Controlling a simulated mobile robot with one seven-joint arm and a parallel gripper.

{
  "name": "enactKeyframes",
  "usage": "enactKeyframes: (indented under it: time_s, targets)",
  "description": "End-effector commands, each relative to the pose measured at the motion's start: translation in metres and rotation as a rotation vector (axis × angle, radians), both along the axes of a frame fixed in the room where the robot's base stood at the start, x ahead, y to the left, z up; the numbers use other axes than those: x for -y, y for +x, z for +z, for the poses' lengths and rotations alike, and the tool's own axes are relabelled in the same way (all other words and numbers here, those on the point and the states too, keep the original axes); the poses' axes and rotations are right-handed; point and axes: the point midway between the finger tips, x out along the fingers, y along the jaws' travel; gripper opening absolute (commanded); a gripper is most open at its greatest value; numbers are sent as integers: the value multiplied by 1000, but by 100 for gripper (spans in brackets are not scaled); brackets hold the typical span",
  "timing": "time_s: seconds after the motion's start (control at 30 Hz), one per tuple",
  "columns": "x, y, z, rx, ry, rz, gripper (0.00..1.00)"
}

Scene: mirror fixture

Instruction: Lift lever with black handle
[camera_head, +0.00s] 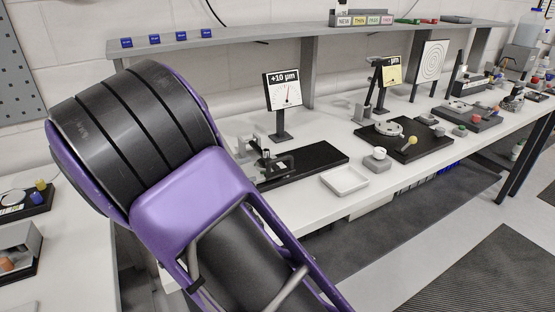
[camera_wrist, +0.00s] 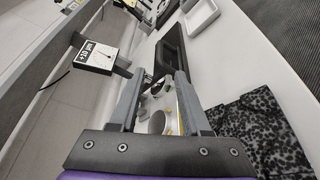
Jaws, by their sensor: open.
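A small metal fixture (camera_head: 267,162) with dark parts stands at the left end of a black base plate (camera_head: 318,157) on the white bench. I cannot single out the lever or its black handle there. In the wrist view my gripper (camera_wrist: 160,82) is open, with its two grey fingers apart and pointing along the bench. Small metal parts of a fixture (camera_wrist: 157,112) show between the fingers, and I cannot tell whether they touch. The black base plate (camera_wrist: 172,48) also shows beyond the fingertips. In the head view my purple arm hides part of the bench.
A dial sign reading +10 µm (camera_head: 282,90) stands behind the fixture and also shows in the wrist view (camera_wrist: 97,55). A white tray (camera_head: 345,180) lies right of the base plate. Another black fixture board (camera_head: 410,150) is farther right. A grey shelf (camera_head: 240,38) runs above the bench.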

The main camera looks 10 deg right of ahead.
Motion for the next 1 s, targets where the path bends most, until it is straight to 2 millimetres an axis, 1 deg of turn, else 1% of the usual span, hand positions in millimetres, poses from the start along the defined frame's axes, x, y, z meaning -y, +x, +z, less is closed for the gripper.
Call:
enactKeyframes:
  time_s: [0.03, 0.2, 0.4, 0.5, 0.7, 1.0]
  targets:
    - [11, 6, -3, 0, -2, -5, 47]
    - [41, 27, -10, 1, -1, -6, 47]
    - [74, 51, -19, 2, 0, -4, 47]
    - [87, 60, -23, 2, 1, -4, 47]
    - [102, 71, -26, 4, 2, -3, 47]
    - [104, 73, -27, 3, 2, -2, 47]
